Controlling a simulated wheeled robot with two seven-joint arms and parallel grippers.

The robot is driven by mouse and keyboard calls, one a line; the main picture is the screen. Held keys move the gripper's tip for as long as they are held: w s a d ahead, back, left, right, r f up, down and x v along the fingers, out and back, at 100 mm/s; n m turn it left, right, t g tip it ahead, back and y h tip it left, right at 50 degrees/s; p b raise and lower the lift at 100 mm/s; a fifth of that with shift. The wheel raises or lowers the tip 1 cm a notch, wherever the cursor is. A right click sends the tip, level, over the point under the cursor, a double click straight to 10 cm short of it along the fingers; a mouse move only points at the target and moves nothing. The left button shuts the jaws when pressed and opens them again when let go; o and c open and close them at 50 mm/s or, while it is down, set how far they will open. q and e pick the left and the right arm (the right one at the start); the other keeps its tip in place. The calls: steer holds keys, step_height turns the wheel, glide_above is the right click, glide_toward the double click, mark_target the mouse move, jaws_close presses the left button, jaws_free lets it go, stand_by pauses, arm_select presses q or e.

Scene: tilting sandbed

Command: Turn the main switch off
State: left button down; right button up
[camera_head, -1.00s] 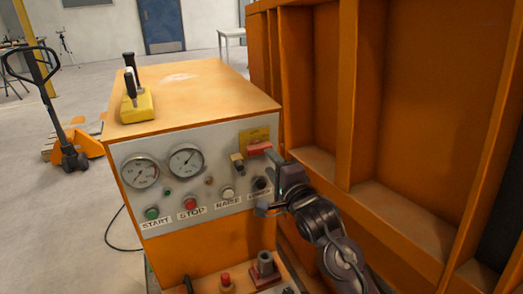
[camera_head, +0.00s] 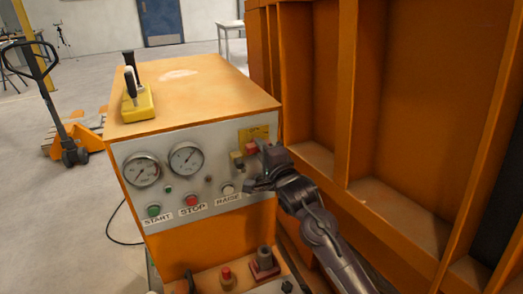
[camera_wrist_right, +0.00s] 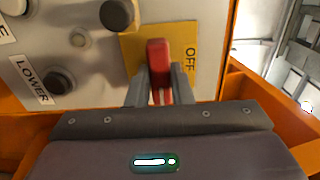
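The main switch has a red handle (camera_head: 252,148) on a yellow plate (camera_head: 262,131) at the upper right of the grey control panel (camera_head: 225,167). In the right wrist view the red handle (camera_wrist_right: 158,58) stands out from the yellow plate (camera_wrist_right: 133,45), with OFF printed beside it. My right gripper (camera_wrist_right: 159,88) has one finger on each side of the handle, close against it, and looks shut on it. In the head view my right gripper (camera_head: 262,167) hides part of the handle and the LOWER button. My left gripper is out of view.
The panel carries two gauges (camera_head: 186,158) and START, STOP (camera_head: 192,201) and RAISE buttons near the gripper. A yellow control box (camera_head: 138,104) stands on top of the cabinet. The ribbed orange wall (camera_head: 350,100) rises close on the right. A pallet jack (camera_head: 72,140) stands at left.

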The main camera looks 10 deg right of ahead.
jaws_close()
steer(key=shift+n, duration=0.4)
steer(key=n+p, duration=0.1)
steer(key=n, duration=1.6)
steer(key=shift+p, duration=0.4)
